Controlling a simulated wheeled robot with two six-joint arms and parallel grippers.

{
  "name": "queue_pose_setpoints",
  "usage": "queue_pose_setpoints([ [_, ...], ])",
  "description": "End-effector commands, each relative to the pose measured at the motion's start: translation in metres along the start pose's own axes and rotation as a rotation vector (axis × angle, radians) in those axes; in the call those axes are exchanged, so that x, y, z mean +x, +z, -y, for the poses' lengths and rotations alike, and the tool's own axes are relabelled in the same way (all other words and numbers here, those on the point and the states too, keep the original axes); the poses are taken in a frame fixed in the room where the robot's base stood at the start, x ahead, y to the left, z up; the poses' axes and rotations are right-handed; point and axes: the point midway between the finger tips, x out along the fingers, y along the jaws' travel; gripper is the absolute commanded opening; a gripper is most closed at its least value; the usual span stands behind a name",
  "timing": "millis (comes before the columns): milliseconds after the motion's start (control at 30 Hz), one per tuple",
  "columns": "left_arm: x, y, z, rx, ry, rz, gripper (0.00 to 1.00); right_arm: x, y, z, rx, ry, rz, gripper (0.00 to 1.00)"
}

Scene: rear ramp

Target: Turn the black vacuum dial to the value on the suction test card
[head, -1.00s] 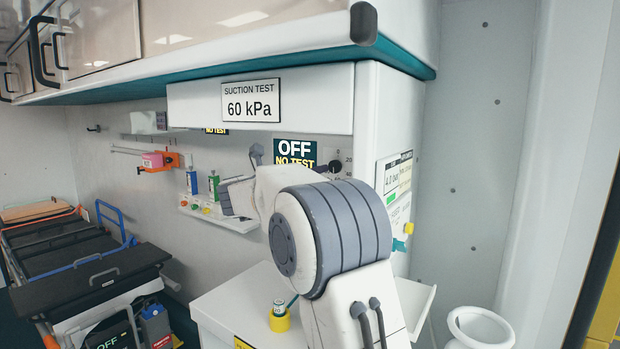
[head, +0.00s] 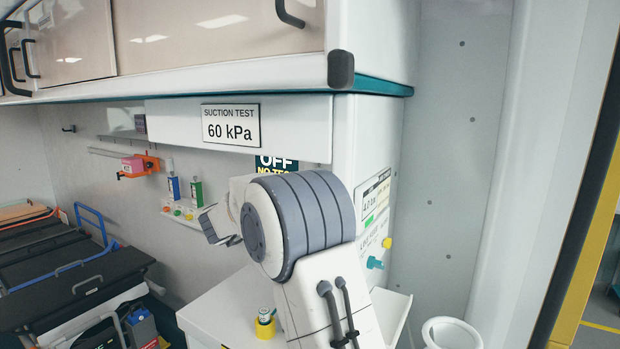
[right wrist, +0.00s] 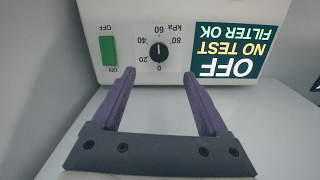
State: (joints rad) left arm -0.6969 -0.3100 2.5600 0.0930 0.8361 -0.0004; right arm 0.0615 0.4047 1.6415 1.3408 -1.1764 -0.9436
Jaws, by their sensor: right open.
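The suction test card (head: 231,124) reads 60 kPa on the white panel under the cupboards. In the right wrist view, which shows the unit upside down, the black vacuum dial (right wrist: 158,53) sits on a white scale marked 0 to 80 kPa. A pale mark shows on the dial, but it is too small to read its value surely. My right gripper (right wrist: 159,73) is open and empty, its purple fingers pointing toward the unit with the dial between their lines, apart from it. In the head view my right arm hides the dial and gripper. My left gripper is not in view.
A green ON/OFF switch (right wrist: 107,50) is beside the dial, and a dark OFF / NO TEST / FILTER OK label (right wrist: 230,40) is on its other side. A stretcher (head: 70,270) is at left.

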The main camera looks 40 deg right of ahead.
Motion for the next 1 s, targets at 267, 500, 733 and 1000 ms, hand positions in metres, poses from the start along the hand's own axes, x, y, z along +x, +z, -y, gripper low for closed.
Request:
queue_pose_setpoints([
  [267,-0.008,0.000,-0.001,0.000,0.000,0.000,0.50,0.010,-0.001,0.000,-0.153,0.002,-0.001,0.77],
  [500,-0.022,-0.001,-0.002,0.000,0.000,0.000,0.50,0.053,-0.003,-0.001,-0.150,0.004,0.000,0.77],
  [733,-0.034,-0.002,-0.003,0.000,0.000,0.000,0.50,0.090,-0.002,0.000,-0.149,0.002,0.000,0.77],
  [1000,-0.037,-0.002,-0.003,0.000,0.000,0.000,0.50,0.104,0.000,0.000,-0.148,0.000,-0.001,0.77],
])
